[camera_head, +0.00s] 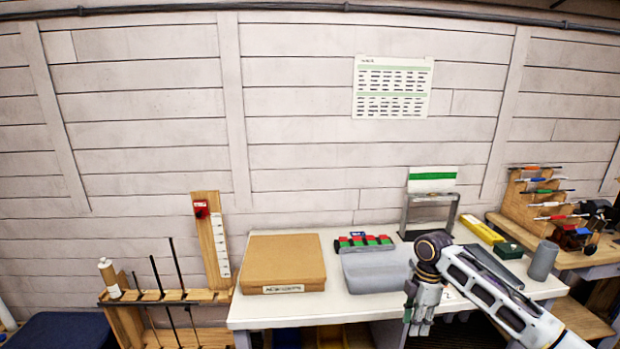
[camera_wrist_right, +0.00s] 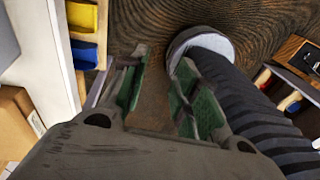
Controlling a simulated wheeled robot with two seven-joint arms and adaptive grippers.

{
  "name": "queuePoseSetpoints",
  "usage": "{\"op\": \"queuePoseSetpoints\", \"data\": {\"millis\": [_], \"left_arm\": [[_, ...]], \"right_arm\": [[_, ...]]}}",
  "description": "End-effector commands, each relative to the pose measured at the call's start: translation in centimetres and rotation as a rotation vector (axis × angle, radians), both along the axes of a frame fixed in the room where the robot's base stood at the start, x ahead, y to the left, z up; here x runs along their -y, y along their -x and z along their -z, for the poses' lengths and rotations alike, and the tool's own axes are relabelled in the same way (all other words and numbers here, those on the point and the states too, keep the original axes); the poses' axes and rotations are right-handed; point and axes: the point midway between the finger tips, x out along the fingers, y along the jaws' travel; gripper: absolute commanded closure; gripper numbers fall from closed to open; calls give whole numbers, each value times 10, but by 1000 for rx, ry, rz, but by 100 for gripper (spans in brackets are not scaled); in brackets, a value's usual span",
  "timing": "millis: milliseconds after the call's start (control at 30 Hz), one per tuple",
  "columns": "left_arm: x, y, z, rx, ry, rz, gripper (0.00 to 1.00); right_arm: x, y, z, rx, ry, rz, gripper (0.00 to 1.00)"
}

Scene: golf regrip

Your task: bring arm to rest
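My right arm comes in from the lower right in the head view. My right gripper (camera_head: 421,318) hangs pointing down in front of the front edge of the white workbench (camera_head: 335,311). In the right wrist view the two green-padded fingers of this gripper (camera_wrist_right: 157,85) stand apart with nothing between them, above the wooden floor. My left arm and left gripper do not show in either view.
A wooden club rack (camera_head: 165,297) stands left. Bins (camera_wrist_right: 83,16) sit under the bench.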

Motion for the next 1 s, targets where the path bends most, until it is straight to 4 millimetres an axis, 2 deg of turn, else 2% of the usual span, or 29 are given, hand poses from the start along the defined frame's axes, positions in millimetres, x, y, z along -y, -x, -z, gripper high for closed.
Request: {"op": "queuePoseSetpoints", "data": {"millis": [367, 567, 667, 767, 1000], "left_arm": [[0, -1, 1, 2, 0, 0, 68], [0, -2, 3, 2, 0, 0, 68], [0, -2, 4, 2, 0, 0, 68], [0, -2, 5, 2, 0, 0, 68], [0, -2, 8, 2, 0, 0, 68]], "right_arm": [[-3, -10, 32, 25, -13, 91, 70], [-4, -17, 67, 48, -22, 187, 70], [-4, -21, 90, 61, -27, 251, 70], [-4, -24, 123, 78, -32, 334, 70], [2, -19, 212, 122, -32, 553, 70]]}}
